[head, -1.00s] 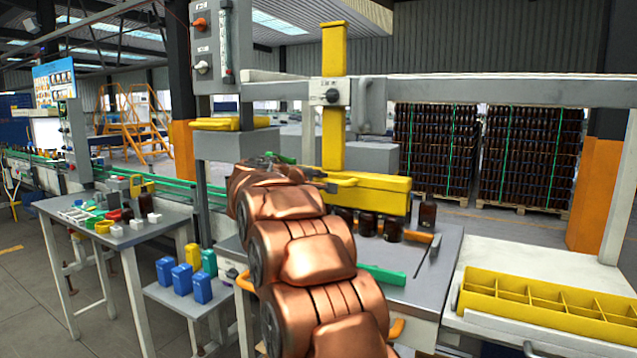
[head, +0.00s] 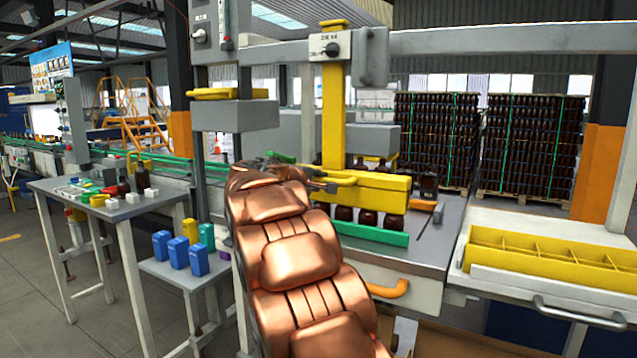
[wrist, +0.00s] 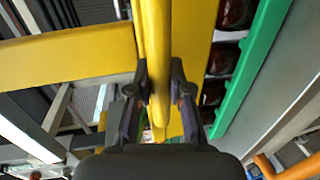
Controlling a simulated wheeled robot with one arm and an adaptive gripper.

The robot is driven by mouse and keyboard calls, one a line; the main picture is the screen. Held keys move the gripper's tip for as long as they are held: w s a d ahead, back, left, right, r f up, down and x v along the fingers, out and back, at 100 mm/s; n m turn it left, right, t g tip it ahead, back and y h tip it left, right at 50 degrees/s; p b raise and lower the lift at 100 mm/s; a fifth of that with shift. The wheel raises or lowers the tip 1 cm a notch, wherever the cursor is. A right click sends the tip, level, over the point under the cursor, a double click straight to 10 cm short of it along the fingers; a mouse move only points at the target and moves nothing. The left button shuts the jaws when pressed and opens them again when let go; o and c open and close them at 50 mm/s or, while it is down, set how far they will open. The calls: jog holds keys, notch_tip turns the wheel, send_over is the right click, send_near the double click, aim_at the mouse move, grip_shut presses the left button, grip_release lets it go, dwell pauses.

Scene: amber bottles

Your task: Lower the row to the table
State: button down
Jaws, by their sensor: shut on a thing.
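A yellow lifting head (head: 365,195) hangs on a yellow upright over the grey bench (head: 440,235). A row of dark amber bottles (head: 368,217) shows under it, just behind a green rail (head: 365,235). The rail hides their bases, so I cannot tell whether they touch the bench. My gripper (head: 332,183) is at the head's left end. In the wrist view my gripper (wrist: 160,90) is shut on the yellow handle (wrist: 154,45). The bottle tops (wrist: 235,15) and the green rail (wrist: 250,65) lie to its right there.
A lone amber bottle (head: 428,186) stands behind the head's right end. A yellow divided crate (head: 545,262) sits on a white shelf at the right. Blue containers (head: 178,252) stand on a low side table at the left. Stacked bottle pallets (head: 530,145) fill the back.

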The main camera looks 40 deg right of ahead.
jog(key=shift+f, duration=0.65)
jog(key=c, duration=1.1)
grip_release()
jog(key=shift+r, duration=0.1)
jog(key=shift+o, duration=0.2)
jog(key=shift+r, duration=0.1)
jog(key=shift+r, duration=0.1)
jog(key=shift+s+a, duration=0.1)
jog(key=shift+a, duration=0.2)
jog(key=v, duration=1.1)
jog(key=shift+a, duration=0.2)
jog(key=shift+r, duration=0.15)
